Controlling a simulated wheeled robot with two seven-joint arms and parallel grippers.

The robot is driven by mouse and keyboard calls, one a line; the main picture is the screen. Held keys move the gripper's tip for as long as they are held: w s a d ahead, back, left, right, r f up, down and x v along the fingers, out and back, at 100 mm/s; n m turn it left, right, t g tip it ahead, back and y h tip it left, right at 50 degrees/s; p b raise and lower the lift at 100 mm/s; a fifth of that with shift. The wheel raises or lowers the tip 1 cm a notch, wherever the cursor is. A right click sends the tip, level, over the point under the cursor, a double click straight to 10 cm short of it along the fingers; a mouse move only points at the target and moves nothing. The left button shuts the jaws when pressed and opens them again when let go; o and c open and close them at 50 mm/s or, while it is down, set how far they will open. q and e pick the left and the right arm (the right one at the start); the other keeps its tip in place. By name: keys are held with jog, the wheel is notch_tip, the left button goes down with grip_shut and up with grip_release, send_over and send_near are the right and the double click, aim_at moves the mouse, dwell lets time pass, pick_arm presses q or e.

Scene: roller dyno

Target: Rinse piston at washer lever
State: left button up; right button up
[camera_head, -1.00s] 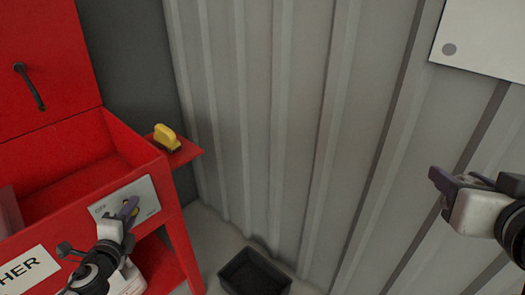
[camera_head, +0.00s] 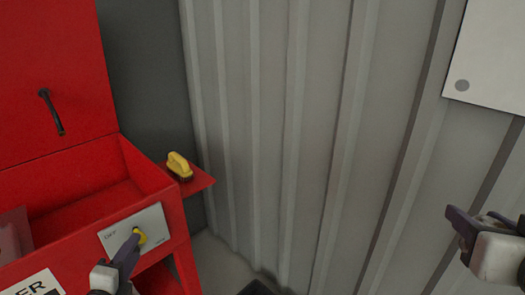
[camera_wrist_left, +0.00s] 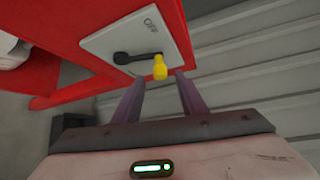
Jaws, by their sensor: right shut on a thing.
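The washer lever (camera_head: 140,236) has a yellow knob and sits on a white panel (camera_head: 160,221) marked OFF, on the front of the red washer (camera_head: 75,246). In the left wrist view the lever's dark arm lies sideways and its yellow knob (camera_wrist_left: 160,68) is just ahead of the fingers, in line with the gap. My left gripper (camera_head: 131,247) is open at the lever; contact cannot be told. My right gripper (camera_head: 472,225) is at the right edge, away from the washer, shut on what is likely the piston, which is mostly hidden by the fingers.
A yellow-handled brush (camera_head: 179,165) lies on a red side shelf (camera_head: 203,182) of the washer. The washer's lid (camera_head: 45,70) stands open. A dark bin (camera_head: 258,288) shows at the bottom edge. Corrugated wall (camera_head: 270,130) is behind, with open space between my grippers.

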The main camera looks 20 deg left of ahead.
pick_arm(q)
jog(key=v, duration=0.6)
